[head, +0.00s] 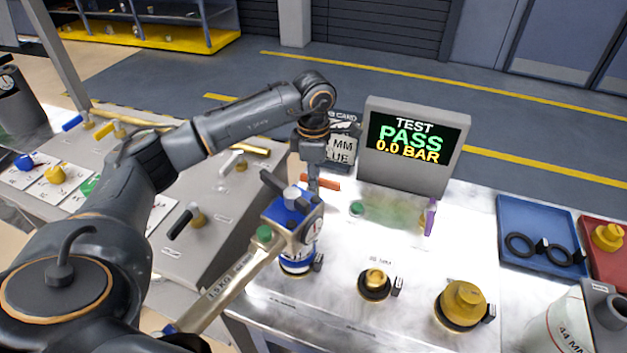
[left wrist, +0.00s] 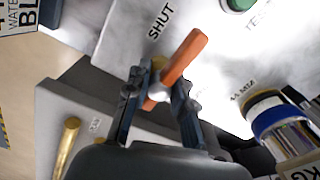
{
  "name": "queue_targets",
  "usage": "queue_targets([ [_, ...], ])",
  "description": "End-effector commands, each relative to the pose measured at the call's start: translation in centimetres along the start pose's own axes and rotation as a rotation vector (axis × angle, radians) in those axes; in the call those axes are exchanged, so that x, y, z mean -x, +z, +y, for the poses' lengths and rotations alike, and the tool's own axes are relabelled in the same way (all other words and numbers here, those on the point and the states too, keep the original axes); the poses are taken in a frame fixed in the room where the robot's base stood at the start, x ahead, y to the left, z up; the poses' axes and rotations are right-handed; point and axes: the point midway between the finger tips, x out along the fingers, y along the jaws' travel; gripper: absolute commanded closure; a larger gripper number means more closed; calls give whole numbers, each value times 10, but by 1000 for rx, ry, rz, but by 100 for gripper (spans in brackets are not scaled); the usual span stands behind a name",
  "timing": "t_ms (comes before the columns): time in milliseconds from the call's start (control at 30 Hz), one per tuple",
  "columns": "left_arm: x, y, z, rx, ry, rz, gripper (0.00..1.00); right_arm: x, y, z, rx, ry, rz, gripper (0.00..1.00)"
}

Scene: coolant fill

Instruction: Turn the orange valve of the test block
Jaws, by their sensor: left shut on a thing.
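The orange valve (head: 325,184) is a short bar handle on the white test block (head: 335,225), left of the screen's foot. My left gripper (head: 312,187) comes down on it from above and is shut on it. In the left wrist view the orange handle (left wrist: 183,56) sticks out beyond the two fingers of my left gripper (left wrist: 157,92), and the word SHUT is printed beside it. The fingers hide the handle's near part. The screen (head: 413,143) reads TEST PASS 0.0 BAR. My right gripper is not in view.
A blue-and-white gauge unit (head: 293,222) with a long pale handle stands close to my left gripper. Brass fittings (head: 463,303) stand at the front. A blue tray (head: 540,215) with black rings lies right. A grey panel with valves (head: 205,225) is left.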

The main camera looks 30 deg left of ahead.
Motion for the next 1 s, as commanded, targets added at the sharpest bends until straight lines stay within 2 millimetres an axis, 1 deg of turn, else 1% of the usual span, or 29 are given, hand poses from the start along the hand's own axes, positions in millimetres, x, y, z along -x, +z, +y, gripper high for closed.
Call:
queue_targets([
  [200, 0, 0, 0, 2, 1, 0, 100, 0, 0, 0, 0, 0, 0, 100],
  [233, 0, 0, 0, 2, 1, 0, 75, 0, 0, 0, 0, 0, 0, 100],
  [333, 0, 0, 0, 1, 1, 0, 54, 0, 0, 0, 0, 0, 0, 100],
  [633, 1, 0, 0, 0, 1, 0, 54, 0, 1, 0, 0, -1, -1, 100],
  [733, 7, 0, 1, 0, 3, -1, 54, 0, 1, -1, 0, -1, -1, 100],
  [867, 26, 0, 1, 0, 5, -3, 54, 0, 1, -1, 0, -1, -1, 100],
  [1000, 57, 1, 1, 0, 5, -3, 54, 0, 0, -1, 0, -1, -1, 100],
])
